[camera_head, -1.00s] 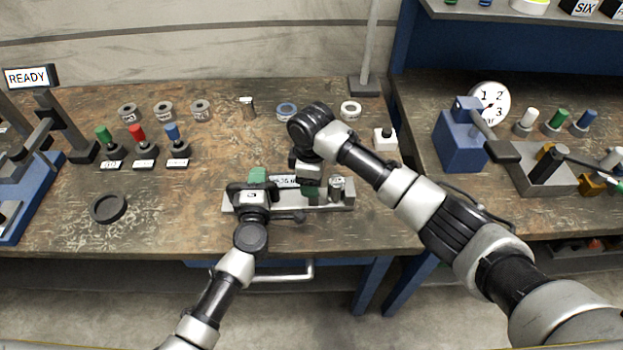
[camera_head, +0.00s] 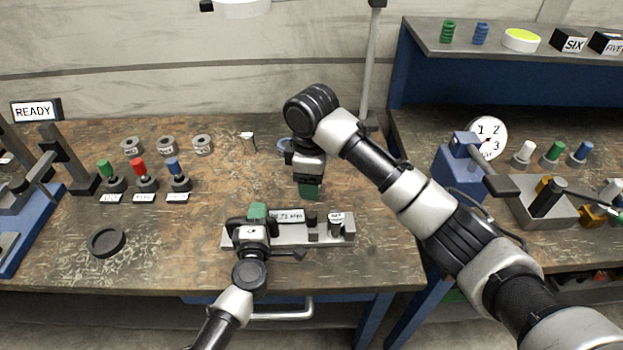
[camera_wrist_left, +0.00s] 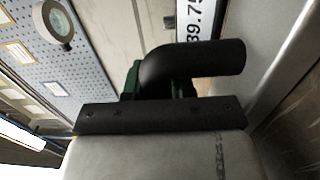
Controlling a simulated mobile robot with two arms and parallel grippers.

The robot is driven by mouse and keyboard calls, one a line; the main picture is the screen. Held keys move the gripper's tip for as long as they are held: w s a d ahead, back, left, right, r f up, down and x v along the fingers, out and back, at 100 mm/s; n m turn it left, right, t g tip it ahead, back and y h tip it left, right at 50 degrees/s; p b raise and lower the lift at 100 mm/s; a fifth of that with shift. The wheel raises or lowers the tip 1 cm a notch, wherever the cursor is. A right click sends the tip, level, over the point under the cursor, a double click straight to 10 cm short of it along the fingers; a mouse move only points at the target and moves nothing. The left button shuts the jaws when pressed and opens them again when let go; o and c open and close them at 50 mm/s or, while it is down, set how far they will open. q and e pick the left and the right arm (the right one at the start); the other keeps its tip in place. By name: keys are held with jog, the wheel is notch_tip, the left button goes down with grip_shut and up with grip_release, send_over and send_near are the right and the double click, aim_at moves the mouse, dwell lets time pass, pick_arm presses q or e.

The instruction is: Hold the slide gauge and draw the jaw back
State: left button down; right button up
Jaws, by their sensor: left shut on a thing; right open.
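The slide gauge (camera_head: 290,236) is a grey metal bar lying near the table's front edge, with a white readout strip on it. A small black upright block (camera_head: 312,222), which looks like the jaw, stands on its right half. A small metal cylinder with a white label (camera_head: 336,220) is just right of that. In the left wrist view the readout (camera_wrist_left: 196,25) shows digits like 39.7, and a dark finger covers the gripped part. My right gripper (camera_head: 308,192) is open above and behind the jaw, apart from it.
Behind the gauge stand several grey rings (camera_head: 167,146) and green, red and blue knobs (camera_head: 146,180). A black ring (camera_head: 106,242) lies at the front left. A blue device with a dial (camera_head: 487,137) is on the right bench.

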pick_arm(q)
jog(key=c, duration=0.9)
grip_release()
jog(key=shift+r, duration=0.2)
jog(key=shift+o, duration=0.3)
jog(key=shift+s+f, duration=0.1)
jog(key=shift+f, duration=0.05)
jog(key=shift+s, duration=0.1)
